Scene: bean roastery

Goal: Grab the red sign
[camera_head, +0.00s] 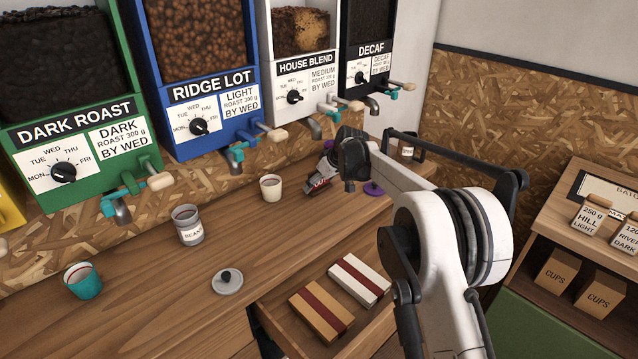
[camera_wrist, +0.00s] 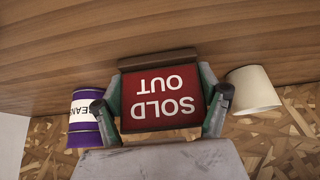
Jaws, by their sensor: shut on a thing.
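The red sign with white "SOLD OUT" lettering (camera_wrist: 160,98) fills the middle of the wrist view, upside down there. My gripper (camera_wrist: 163,105) has one finger on each side of it and is shut on it. In the head view a small part of the red sign (camera_head: 318,183) shows beside my wrist, near the back of the wooden counter. My arm hides most of my gripper there. I cannot tell whether the sign touches the counter.
A cream cup (camera_head: 271,187) and a purple-and-white beans can (camera_wrist: 85,117) stand close to the sign. A beans can (camera_head: 187,224), a grey lid (camera_head: 228,281) and a teal cup (camera_head: 82,281) are further left. An open drawer (camera_head: 275,313) holds two boxes. Bean dispensers (camera_head: 205,130) line the back.

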